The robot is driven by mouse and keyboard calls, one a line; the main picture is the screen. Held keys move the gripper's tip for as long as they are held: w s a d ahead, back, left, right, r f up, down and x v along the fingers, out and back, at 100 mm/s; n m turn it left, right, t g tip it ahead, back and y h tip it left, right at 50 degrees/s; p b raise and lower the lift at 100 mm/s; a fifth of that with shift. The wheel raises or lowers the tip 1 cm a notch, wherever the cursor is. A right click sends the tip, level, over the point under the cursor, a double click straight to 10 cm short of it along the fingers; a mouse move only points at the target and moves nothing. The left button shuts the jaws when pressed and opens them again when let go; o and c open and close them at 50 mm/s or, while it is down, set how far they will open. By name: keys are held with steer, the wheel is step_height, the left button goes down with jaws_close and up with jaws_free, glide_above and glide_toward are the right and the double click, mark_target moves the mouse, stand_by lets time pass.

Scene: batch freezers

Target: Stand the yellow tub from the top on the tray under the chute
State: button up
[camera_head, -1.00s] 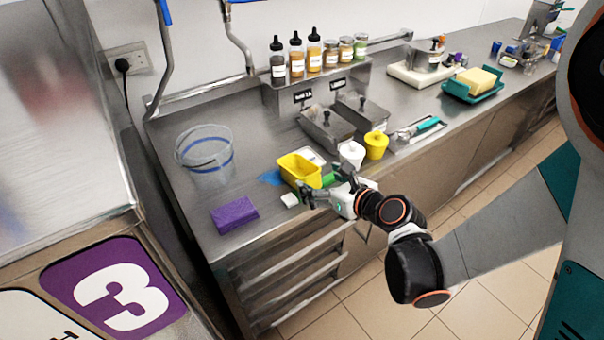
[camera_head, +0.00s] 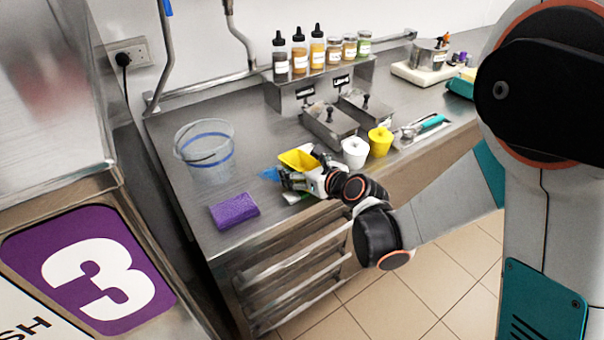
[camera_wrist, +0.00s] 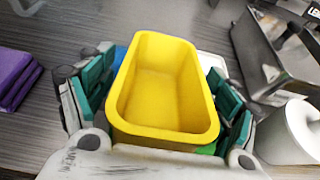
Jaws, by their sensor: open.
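The yellow tub (camera_head: 297,159) stands upright and empty on the steel counter, partly hidden behind my gripper in the head view. In the wrist view the tub (camera_wrist: 160,90) fills the middle, its open mouth facing the camera. My gripper (camera_head: 298,176) is open, low over the counter. In the wrist view the teal-padded fingers of my gripper (camera_wrist: 160,95) lie on either side of the tub. A gap shows at the right; on the left I cannot tell whether it touches. The tray and chute are not clearly in view.
A white cup (camera_head: 355,152) and a yellow cup (camera_head: 380,141) stand close on the right. Lidded steel containers (camera_head: 329,124) stand behind. Blue and green items lie by the tub.

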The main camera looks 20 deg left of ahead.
steer(key=c, duration=1.2)
steer(key=shift+o, duration=0.2)
steer(key=shift+r, duration=0.2)
